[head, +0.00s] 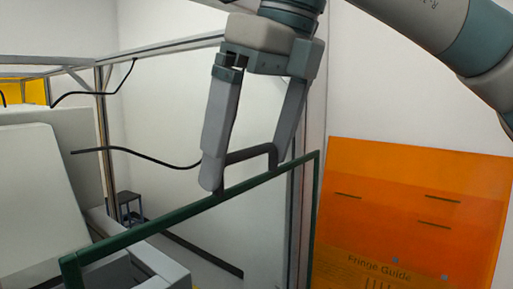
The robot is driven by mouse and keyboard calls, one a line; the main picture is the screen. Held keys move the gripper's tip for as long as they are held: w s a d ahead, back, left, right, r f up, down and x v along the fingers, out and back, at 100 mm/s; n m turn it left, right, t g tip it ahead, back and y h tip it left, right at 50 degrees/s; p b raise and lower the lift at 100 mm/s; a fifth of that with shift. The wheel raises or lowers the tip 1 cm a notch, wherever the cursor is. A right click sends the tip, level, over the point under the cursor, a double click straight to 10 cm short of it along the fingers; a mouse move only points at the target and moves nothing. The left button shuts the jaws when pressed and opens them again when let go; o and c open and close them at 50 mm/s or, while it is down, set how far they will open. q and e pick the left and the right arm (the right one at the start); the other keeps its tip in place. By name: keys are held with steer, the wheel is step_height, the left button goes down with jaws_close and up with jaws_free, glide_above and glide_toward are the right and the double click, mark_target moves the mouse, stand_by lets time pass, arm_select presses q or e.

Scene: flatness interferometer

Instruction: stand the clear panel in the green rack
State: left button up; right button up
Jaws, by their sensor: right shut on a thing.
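The clear panel (190,210) is see-through with a dark green frame and a dark handle on its top edge. It hangs in the lower middle of the head view, its top edge slanting up to the right; its lower part is out of the picture. My right gripper (246,168) comes down from above and is shut on the handle, one finger at each side of it. No rack that I can make out as separate from the panel shows in this view. My left gripper is not in view.
An orange board (410,205) marked "Fringe Guide" stands at the right. A metal frame post (103,135) and a large grey block (30,190) are at the left. A dark cable (130,152) runs behind the gripper. A small dark stool (130,200) stands farther back.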

steer(key=shift+w+a, duration=0.15)
steer(key=shift+a, duration=0.1)
stand_by(0.7)
steer(key=shift+w+a+f, duration=0.1)
steer(key=shift+w+a, duration=0.2)
steer(key=shift+a, duration=0.2)
steer(key=shift+w+a+f, duration=0.1)
steer(key=shift+f, duration=0.35)
stand_by(0.5)
steer(key=shift+w+a+f, duration=0.15)
steer(key=shift+w+a, duration=0.15)
steer(key=shift+a, duration=0.05)
steer(key=shift+s+d, duration=0.15)
steer(key=shift+d, duration=0.05)
steer(key=shift+a+f+b, duration=0.15)
steer(key=shift+f+b, duration=0.05)
steer(key=shift+b, duration=0.3)
stand_by(0.4)
